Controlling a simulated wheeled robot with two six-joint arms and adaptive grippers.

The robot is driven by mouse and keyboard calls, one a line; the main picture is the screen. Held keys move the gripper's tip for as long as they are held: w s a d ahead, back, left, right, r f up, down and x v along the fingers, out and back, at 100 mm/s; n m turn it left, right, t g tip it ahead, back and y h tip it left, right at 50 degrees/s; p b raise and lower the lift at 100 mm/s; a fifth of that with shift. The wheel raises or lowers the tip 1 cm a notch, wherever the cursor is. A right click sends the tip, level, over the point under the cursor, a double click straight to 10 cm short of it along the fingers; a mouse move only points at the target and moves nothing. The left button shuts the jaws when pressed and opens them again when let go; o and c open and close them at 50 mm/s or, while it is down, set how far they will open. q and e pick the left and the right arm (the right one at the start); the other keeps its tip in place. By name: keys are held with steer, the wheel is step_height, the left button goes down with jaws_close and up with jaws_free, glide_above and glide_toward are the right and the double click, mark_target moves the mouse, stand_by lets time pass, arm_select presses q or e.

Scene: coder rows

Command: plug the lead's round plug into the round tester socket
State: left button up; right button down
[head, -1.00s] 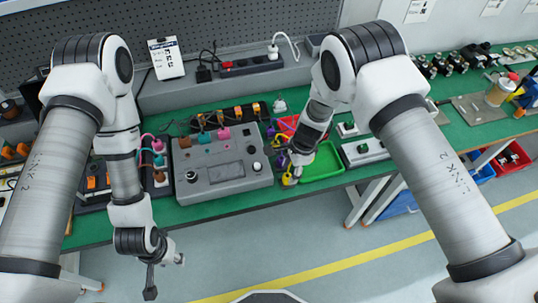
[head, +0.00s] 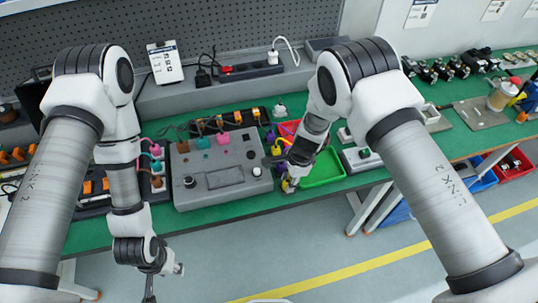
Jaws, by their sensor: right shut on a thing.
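The grey tester box (head: 222,192) stands on the green bench left of centre. Brown, teal and pink plugs (head: 223,140) sit in a row along its back edge. A dark round spot (head: 250,155) shows at its back right; I cannot tell whether it is the round socket. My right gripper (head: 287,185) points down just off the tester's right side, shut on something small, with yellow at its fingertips. Its fingers mostly hide the held piece, so I cannot make out the plug's shape. My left gripper (head: 166,277) hangs open and empty in front of the bench.
A green tray (head: 325,168) lies right of my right gripper, with a red tray (head: 290,127) behind it. Coloured leads crowd between tester and trays. Another panel with plugs (head: 97,190) is left of the tester. A power strip (head: 250,69) sits on the back ledge.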

steer(key=shift+r, duration=0.3)
stand_by(0.6)
steer(key=shift+a+p+v, duration=0.25)
steer(key=shift+p+v, duration=0.95)
steer(key=shift+s, duration=0.1)
